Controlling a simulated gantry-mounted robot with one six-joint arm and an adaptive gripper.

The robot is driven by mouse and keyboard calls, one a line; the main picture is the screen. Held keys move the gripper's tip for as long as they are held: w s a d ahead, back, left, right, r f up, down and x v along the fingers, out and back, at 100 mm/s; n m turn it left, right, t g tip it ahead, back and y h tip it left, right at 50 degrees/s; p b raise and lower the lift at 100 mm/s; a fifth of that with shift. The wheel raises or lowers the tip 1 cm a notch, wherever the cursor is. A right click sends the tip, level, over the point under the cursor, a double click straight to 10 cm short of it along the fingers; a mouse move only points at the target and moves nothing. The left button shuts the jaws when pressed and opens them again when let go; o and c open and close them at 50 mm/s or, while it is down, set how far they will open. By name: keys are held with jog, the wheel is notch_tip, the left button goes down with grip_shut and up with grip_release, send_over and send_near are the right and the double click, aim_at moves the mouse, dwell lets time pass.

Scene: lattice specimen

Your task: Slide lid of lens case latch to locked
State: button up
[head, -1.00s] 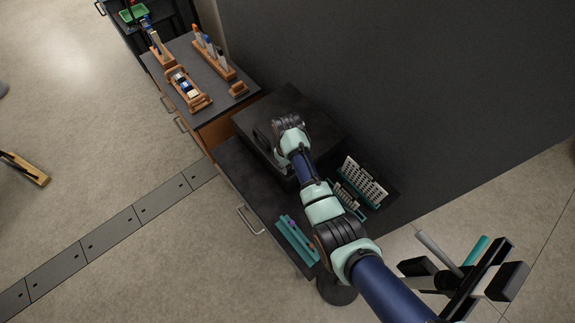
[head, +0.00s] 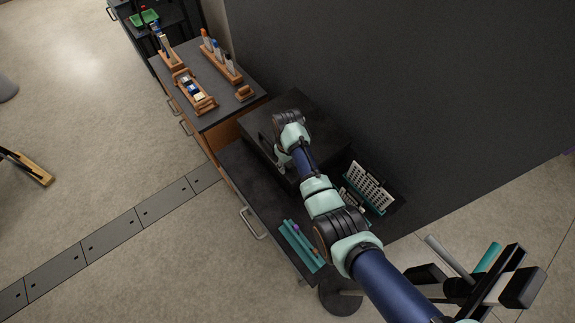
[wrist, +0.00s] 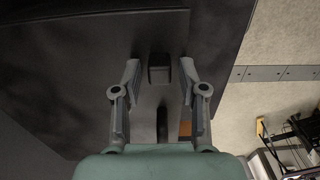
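The lens case appears to be the large dark box (head: 322,122) on the black counter; its lid edge blends into its dark top. In the wrist view its dark face (wrist: 75,55) fills the left and middle. A small dark block (wrist: 159,68), which looks like the latch's sliding part, stands out between my fingers. A dark slot or bar (wrist: 161,122) lies below it in the picture. My gripper (wrist: 160,73) is open, one finger on each side of the block, with visible gaps. In the head view my wrist hides most of the latch area.
A teal tray (head: 301,246) lies on the counter in front of the box. A white perforated rack (head: 369,188) stands right of it. Wooden racks (head: 195,91) with bottles and pens sit on the neighbouring cabinet. A dark wall (head: 420,90) rises behind.

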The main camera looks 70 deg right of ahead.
aim_at(288, 165)
notch_tip(288, 165, up, 12)
dwell(0.6)
